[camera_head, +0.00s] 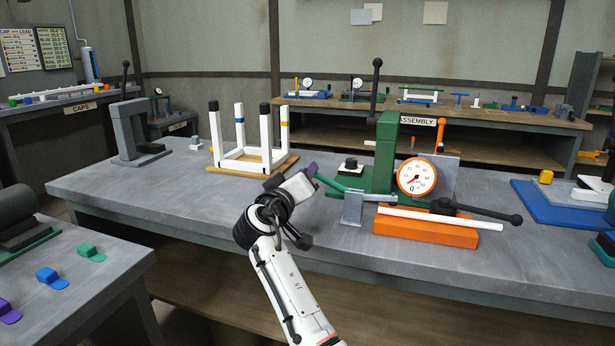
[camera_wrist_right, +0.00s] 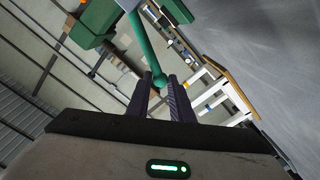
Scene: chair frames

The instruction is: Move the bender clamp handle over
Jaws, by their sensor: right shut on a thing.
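The bender is a green machine (camera_head: 384,150) with a dial gauge (camera_head: 417,177) and an orange block (camera_head: 425,230) carrying a white tube (camera_head: 440,217). A green clamp handle (camera_head: 335,185) sticks out from its left side, pointing left. My right gripper (camera_head: 312,171) is at the handle's free end. In the right wrist view, the green handle (camera_wrist_right: 144,45) ends in a ball between the two dark fingers (camera_wrist_right: 160,84), which are shut on it. My left gripper is not in view.
A white chair frame (camera_head: 239,138) stands on a wooden board left of the bender. A grey press (camera_head: 128,131) stands farther left. A black lever (camera_head: 480,212) sticks out right over the orange block. The grey bench top (camera_head: 170,185) is clear at front left.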

